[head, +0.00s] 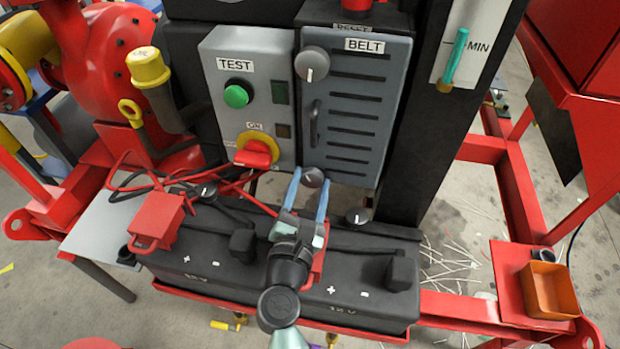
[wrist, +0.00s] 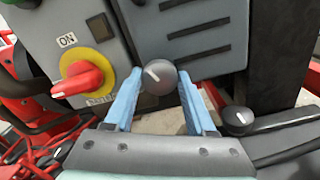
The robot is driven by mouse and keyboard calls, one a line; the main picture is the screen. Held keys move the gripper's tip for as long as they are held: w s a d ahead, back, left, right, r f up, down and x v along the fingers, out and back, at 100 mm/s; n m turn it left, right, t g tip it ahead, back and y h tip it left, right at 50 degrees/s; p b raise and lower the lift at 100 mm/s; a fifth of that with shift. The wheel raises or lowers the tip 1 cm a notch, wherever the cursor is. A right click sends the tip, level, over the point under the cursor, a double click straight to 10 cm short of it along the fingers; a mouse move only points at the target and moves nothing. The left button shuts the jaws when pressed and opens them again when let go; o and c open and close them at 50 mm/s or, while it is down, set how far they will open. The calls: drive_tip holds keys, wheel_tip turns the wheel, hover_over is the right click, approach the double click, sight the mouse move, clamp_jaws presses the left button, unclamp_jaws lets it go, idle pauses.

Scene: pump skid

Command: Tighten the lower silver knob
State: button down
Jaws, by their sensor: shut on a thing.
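The lower silver knob (head: 313,177) sits at the bottom left corner of the grey BELT panel (head: 372,110). My gripper is well below that one.
Left of the panel is the grey TEST box (head: 246,100) with a green button (head: 236,95) and a red ON switch (head: 257,152) on yellow. Black batteries (head: 345,285) with a red clamp (head: 158,220) lie below. A black post (head: 430,110) stands right.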

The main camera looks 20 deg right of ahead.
drive_tip(key=n+p, duration=0.4)
drive_tip(key=n, duration=0.3)
drive_tip(key=shift+a+r, duration=0.1)
drive_tip(key=n+p, duration=0.1)
drive_tip(key=n, duration=0.3)
drive_tip(key=shift+p, duration=0.4)
drive_tip(key=n+p, duration=0.1)
drive_tip(key=n, duration=0.2)
drive_tip(key=shift+n+p, duration=0.3)
drive_tip(key=shift+p, duration=0.05)
drive_tip(key=n+p, duration=0.1)
drive_tip(key=n, duration=0.2)
drive_tip(key=shift+n+p, duration=0.3)
drive_tip(key=shift+p, duration=0.05)
drive_tip(key=n+p, duration=0.1)
drive_tip(key=n, duration=0.2)
drive_tip(key=shift+n+p, duration=0.3)
drive_tip(key=shift+n, duration=0.1)
drive_tip(key=n+p, duration=0.1)
drive_tip(key=n, duration=0.3)
drive_tip(key=shift+p, duration=0.35)
drive_tip(key=shift+f+n+p, duration=0.25)
drive_tip(key=shift+n+p, duration=0.25)
drive_tip(key=shift+n, duration=1.1)
